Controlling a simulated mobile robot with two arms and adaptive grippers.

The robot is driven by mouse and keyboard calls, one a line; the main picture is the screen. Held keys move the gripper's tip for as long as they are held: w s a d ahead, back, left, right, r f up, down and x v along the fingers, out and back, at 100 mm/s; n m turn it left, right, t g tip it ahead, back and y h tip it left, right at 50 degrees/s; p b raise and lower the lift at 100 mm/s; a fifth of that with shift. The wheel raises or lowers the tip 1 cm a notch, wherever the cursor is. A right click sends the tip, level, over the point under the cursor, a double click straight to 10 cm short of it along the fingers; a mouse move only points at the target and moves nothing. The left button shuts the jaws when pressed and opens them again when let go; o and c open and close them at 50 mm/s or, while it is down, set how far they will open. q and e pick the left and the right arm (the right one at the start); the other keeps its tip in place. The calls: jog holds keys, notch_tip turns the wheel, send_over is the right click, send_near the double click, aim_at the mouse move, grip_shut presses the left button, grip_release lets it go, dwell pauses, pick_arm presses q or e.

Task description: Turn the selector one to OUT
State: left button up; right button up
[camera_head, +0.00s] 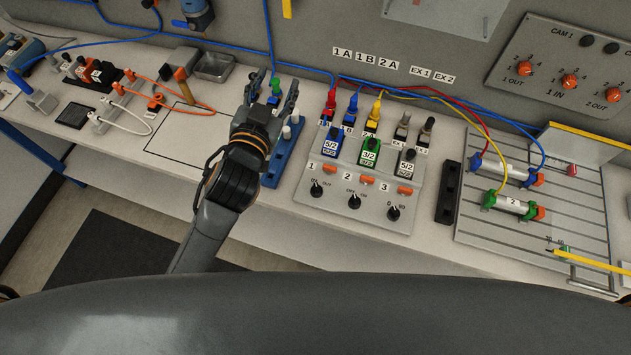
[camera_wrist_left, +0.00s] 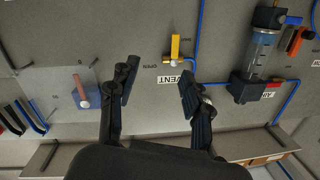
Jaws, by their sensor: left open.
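Selector one (camera_head: 316,190) is a small black knob at the front left of the grey valve panel, below the number 1. Small lettering that seems to read IN and OUT stands beside it; I cannot tell which way its pointer faces. My left gripper (camera_head: 275,97) is left of and beyond the knob, apart from it, over the blue rack. Its fingers are spread and empty in the left wrist view (camera_wrist_left: 158,88), facing the wall with a VENT label. The knob is not in that view. My right gripper is not in view.
Selectors two (camera_head: 354,201) and three (camera_head: 394,213) stand right of selector one. The blue rack (camera_head: 272,179) with white pegs is left of the panel. Hoses run behind the valves. Orange knobs (camera_head: 569,82) sit on a wall panel. A cylinder plate (camera_head: 470,232) lies right.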

pick_arm(q)
jog(key=s+d+r+m+g+h, duration=0.2)
jog(key=s+d+r+m+h, duration=0.1)
jog(key=d+r+m+h, duration=0.55)
jog(key=s+d+r+m+g+h, duration=0.1)
jog(key=s+d+r+m+h, duration=0.3)
jog(key=d+r+m+h, duration=0.5)
jog(key=s+d+m+g, duration=0.6)
jog(key=s+m+g, duration=0.35)
jog(key=g, duration=0.55)
jog(key=m+t+y, duration=0.1)
jog(key=m+y, duration=0.6)
jog(key=y, duration=1.4)
send_near(316, 187)
jog(key=shift+m+h, duration=0.25)
jog(key=shift+m, duration=0.05)
notch_tip(316, 187, down, 8)
jog(key=p, duration=0.5)
jog(key=shift+s+r, duration=0.1)
jog(key=shift+r, duration=0.05)
jog(key=shift+f, duration=0.8)
